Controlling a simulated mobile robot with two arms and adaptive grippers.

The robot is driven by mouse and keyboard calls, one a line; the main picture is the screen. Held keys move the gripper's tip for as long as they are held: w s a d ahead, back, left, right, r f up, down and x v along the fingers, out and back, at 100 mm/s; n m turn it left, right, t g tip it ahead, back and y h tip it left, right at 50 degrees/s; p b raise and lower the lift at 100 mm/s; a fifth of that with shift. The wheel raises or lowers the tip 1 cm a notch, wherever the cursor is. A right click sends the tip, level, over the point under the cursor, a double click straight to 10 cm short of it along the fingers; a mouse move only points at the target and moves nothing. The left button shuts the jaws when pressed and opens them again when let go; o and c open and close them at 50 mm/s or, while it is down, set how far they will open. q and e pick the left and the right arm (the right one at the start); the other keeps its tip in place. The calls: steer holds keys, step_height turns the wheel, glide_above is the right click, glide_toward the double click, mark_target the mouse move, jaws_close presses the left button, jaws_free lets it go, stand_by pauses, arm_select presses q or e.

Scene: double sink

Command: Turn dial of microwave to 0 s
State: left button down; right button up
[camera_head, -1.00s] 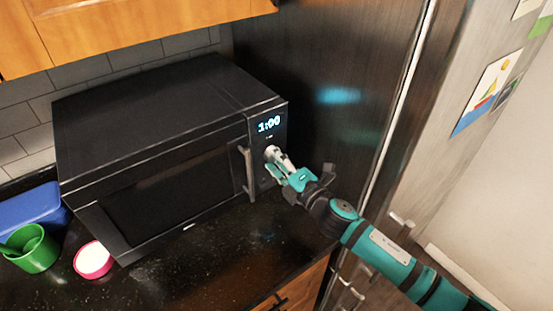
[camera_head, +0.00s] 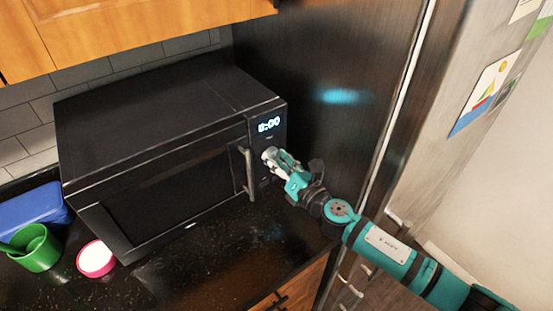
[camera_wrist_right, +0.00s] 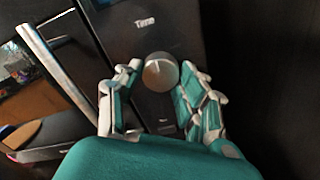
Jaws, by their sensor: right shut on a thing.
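The black microwave (camera_head: 160,150) stands on the counter with its door closed. Its lit display (camera_head: 269,124) is blurred; the first digit is unclear, and the last two look like 00. The label "Time" (camera_wrist_right: 145,22) is above the dial. My left gripper is not in view.
The microwave's vertical handle (camera_head: 247,172) is just left of my right gripper. A tall dark fridge (camera_head: 320,70) stands close on the right. A green cup (camera_head: 40,252), a pink bowl (camera_head: 96,260) and a blue box (camera_head: 30,210) are at the left. The front counter is clear.

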steer(key=shift+f+n, duration=0.1)
steer(key=shift+n, duration=0.4)
steer(key=o, duration=1.1)
steer(key=shift+o, duration=0.2)
steer(key=v, duration=1.2)
